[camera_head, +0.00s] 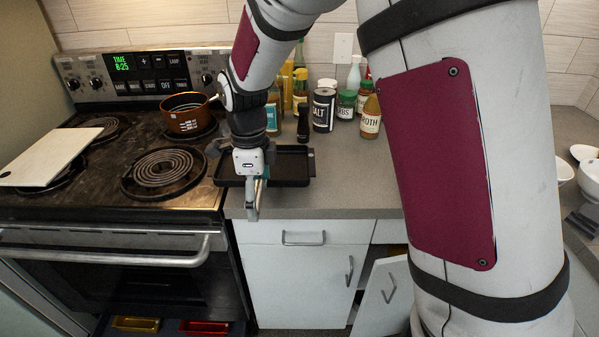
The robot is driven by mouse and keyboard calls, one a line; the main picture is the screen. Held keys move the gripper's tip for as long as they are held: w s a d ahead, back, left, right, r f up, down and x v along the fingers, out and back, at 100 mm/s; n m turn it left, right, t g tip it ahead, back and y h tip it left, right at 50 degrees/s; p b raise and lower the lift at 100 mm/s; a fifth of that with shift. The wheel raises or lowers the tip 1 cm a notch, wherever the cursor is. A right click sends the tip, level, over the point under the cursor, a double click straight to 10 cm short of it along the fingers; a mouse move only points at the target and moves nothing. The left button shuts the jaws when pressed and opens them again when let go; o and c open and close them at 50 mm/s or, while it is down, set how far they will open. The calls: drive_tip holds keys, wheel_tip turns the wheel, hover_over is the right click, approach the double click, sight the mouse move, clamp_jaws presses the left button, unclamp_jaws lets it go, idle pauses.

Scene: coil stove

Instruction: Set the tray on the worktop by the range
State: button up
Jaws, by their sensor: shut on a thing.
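The tray (291,168) is black, shallow and rectangular, with a small tab at its right end. It looks level at the left end of the grey worktop (345,190), and its left end reaches over the edge of the range (163,210). I cannot tell whether its underside touches the worktop. My gripper (256,200) points down at the tray's front side and is shut on it. The gripper and wrist hide the front middle of the tray and the exact grip.
A copper pot (187,121) stands on a back burner, and a pale board (45,158) lies on the left burners. Several bottles and jars (323,110) stand close behind the tray. The worktop to its right is clear. A cabinet door (381,295) below hangs open.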

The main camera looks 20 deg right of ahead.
sight(300, 174)
drive_tip(key=w+d, duration=0.2)
drive_tip(key=d, duration=0.1)
drive_tip(key=w+d, duration=0.2)
drive_tip(key=d, duration=0.2)
drive_tip(key=w+d+f, duration=0.1)
drive_tip(key=w+d, duration=0.1)
drive_tip(key=d, duration=0.2)
drive_tip(key=shift+w+d+f+p, duration=0.1)
drive_tip(key=shift+w+d+p, duration=0.1)
drive_tip(key=shift+p, duration=0.1)
drive_tip(key=shift+w+d+f, duration=0.1)
drive_tip(key=shift+d+f, duration=0.05)
drive_tip(key=shift+f, duration=0.75)
drive_tip(key=shift+w+d+f, duration=0.1)
drive_tip(key=shift+d+f, duration=0.05)
drive_tip(key=shift+f, duration=0.85)
drive_tip(key=o, duration=1.2)
